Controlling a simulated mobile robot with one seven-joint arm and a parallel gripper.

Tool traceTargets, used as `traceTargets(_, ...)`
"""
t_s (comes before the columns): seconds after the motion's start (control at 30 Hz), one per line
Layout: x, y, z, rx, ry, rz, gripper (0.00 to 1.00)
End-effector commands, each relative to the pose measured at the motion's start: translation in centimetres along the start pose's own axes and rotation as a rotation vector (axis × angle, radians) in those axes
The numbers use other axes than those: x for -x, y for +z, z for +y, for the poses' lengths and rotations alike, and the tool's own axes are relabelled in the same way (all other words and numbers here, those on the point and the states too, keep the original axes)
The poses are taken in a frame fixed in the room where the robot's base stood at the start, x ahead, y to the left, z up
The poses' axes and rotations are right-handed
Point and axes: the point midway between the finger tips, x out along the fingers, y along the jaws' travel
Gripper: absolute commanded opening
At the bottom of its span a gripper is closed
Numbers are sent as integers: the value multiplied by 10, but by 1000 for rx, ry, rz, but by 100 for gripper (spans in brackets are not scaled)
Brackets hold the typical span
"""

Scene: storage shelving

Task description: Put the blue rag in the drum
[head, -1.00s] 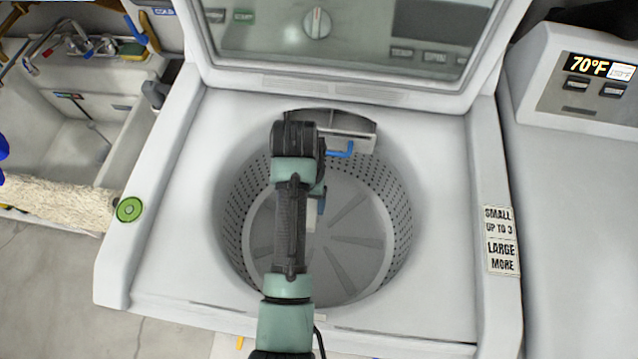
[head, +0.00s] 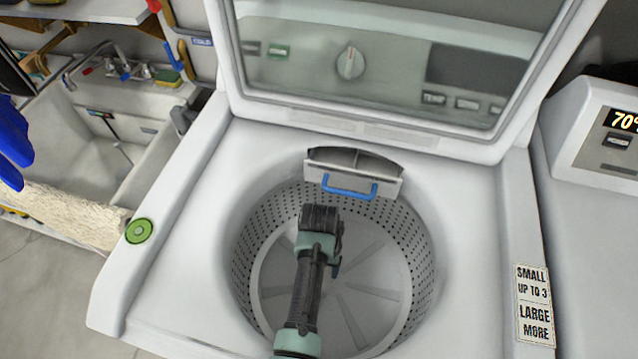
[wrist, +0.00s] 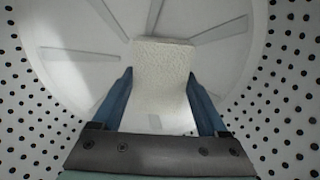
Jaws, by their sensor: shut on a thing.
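The drum (head: 412,250) is the round perforated tub of the open top-loading washer. Its ribbed floor and dotted wall also show in the wrist view (wrist: 22,120). My gripper (wrist: 160,76) is inside the drum opening, pointing down above the floor. Its blue fingers are closed on the sides of a pale cream, rough-textured piece (wrist: 162,62), perhaps a cloth. It looks cream, not blue, and I see no blue rag elsewhere. In the head view, my arm hides most of the gripper and the held piece.
The washer lid (head: 375,75) stands open behind the drum. A dispenser drawer with a blue handle (head: 350,193) juts over the drum's back rim. A sink (head: 75,150) and blue gloves (head: 12,140) are at left. A second machine (head: 600,150) stands at right.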

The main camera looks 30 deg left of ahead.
Motion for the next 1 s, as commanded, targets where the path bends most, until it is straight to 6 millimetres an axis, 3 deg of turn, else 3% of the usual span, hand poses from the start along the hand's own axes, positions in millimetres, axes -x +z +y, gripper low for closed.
traceTargets(0.7, -12, 0, 0, 0, 0, 2, 14)
traceTargets(0.73, -12, 0, 0, 0, 0, 1, 78)
traceTargets(0.87, -12, 0, 0, 0, 0, 1, 100)
traceTargets(1.0, -12, 0, 0, 0, 0, 1, 100)
